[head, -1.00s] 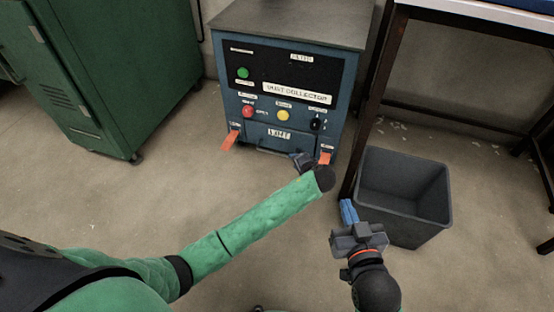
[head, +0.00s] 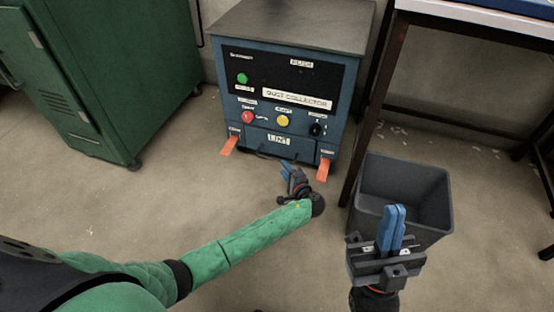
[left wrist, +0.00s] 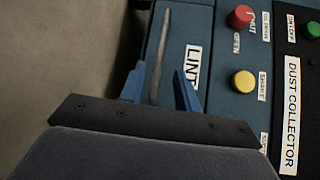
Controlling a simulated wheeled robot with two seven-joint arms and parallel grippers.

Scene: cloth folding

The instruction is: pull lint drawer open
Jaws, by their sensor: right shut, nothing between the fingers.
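The lint drawer (head: 258,138) is the lower front of the blue dust collector and carries a LINT label (head: 279,139). Its front looks flush with the cabinet. A thin bar handle (head: 268,156) runs along it, and the grey bar shows larger in the left wrist view (left wrist: 162,52). My left gripper (head: 287,169) is just in front of the handle; its blue fingers (left wrist: 160,82) are apart, with the bar appearing between them. I cannot tell whether they touch it. My right gripper (head: 394,224) is shut and empty, in front of the grey bin.
Orange tabs stick out at the collector's lower left (head: 229,146) and lower right (head: 323,169). An open grey bin (head: 432,198) stands to the right, beside a table leg (head: 366,122). A green cabinet (head: 130,80) stands at the left. The floor before the collector is clear except for my left arm.

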